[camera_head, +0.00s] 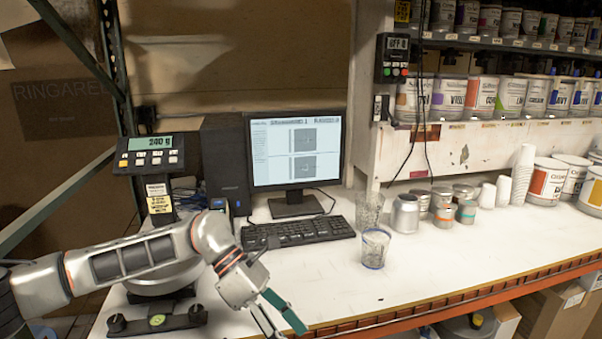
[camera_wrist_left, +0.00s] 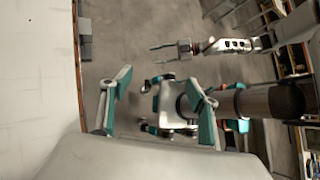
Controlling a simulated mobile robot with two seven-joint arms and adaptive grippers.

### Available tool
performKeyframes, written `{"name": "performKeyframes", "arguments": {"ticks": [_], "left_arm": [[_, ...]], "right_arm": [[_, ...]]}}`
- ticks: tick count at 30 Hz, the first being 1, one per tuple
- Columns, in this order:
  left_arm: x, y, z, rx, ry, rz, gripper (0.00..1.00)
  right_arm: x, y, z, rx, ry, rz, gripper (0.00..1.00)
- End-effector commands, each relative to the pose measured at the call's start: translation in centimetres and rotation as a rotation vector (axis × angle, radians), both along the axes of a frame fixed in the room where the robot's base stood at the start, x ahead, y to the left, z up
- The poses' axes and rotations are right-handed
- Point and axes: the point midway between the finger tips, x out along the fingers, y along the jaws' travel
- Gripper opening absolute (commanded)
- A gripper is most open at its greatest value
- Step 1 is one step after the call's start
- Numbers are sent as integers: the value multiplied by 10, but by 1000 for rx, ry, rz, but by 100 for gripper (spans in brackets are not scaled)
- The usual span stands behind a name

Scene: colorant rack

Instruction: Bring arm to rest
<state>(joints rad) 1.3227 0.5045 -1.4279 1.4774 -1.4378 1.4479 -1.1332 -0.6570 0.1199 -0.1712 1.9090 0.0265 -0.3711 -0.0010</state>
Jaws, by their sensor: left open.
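My left gripper (camera_head: 287,332) hangs over the front edge of the white workbench (camera_head: 440,265), pointing down and to the right in the head view. Its lower end is cut off by the picture's bottom edge. In the left wrist view its two teal-backed fingers (camera_wrist_left: 160,105) are spread apart, with nothing between them. My right gripper (camera_wrist_left: 165,54) shows in the left wrist view, small, over the grey floor. Its two prongs look apart and empty. It is not in the head view.
A scale (camera_head: 150,285) stands under my left arm. A keyboard (camera_head: 298,233), monitor (camera_head: 296,152), clear cup (camera_head: 376,247) and several small cans (camera_head: 405,214) stand on the bench. Shelves of paint cans (camera_head: 480,93) are at right. The bench's front right is clear.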

Motion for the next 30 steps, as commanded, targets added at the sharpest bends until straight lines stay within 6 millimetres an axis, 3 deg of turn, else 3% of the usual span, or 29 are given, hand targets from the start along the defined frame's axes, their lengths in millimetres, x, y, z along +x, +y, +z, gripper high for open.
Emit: {"name": "performKeyframes", "arguments": {"ticks": [3, 6, 10, 14, 19, 23, 26, 30], "left_arm": [[-30, -51, -1, -180, 146, 70, 61], [-46, -84, 9, -324, 278, 152, 61], [-55, -113, 26, -499, 471, 285, 61], [-49, -125, 40, -656, 682, 443, 61], [-25, -116, 44, -834, 980, 681, 61], [-1, -91, 28, -949, 1217, 883, 61], [15, -63, 2, -1023, 1404, 1050, 61], [26, -15, -54, -1109, 1664, 1300, 61]], "right_arm": [[0, 0, 0, 0, -1, 0, 40], [1, 0, 0, 0, -1, 0, 40], [1, 0, 1, 0, -1, 0, 40], [2, 0, 1, 0, -3, 0, 40], [2, 0, 1, 0, -3, 1, 40], [2, 0, 1, 0, -4, 1, 40], [2, 1, 1, 0, -4, 1, 40], [2, 1, 1, 0, -4, 1, 40]]}}
